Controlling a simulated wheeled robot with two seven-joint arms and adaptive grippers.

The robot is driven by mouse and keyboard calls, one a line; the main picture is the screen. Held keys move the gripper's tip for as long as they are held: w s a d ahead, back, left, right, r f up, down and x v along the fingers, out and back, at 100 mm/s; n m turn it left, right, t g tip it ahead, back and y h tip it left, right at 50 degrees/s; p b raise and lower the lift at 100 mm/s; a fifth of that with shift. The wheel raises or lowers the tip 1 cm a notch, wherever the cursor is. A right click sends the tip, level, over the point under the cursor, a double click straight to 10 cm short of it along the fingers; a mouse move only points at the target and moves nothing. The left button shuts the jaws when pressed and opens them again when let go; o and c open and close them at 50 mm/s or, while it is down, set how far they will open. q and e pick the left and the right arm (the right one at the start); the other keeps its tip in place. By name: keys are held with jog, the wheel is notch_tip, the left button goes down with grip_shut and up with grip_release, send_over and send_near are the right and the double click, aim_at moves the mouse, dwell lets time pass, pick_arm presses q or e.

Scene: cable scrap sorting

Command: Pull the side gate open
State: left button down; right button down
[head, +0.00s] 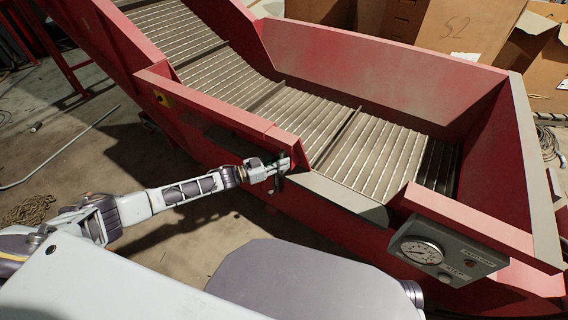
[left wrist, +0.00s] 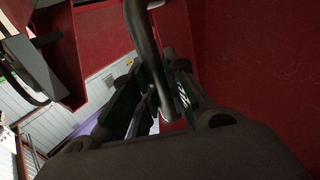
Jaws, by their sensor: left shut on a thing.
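The side gate (head: 225,117) appears to be the red panel in the near wall of the red conveyor hopper. An opening with a pale sill (head: 340,190) shows to the right of the panel's end. My left gripper (head: 281,168) is at that end of the panel. In the left wrist view, a dark curved bar handle (left wrist: 143,38) runs down between the fingers of my left gripper (left wrist: 160,105), which is shut on it. Red metal lies close behind the handle. The exact edge between gate and fixed wall is hard to tell. My right gripper is out of view.
A grey box with a gauge (head: 422,251) is mounted on the hopper's near side, right of the opening. The slatted conveyor belt (head: 385,150) lies inside. Cardboard boxes (head: 465,28) stand behind. The concrete floor (head: 60,150) at left has a thin rod and some cable.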

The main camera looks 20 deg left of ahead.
pick_arm(q)
jog(key=shift+f, duration=0.1)
jog(key=c, duration=1.4)
grip_release()
jog(key=shift+v, duration=6)
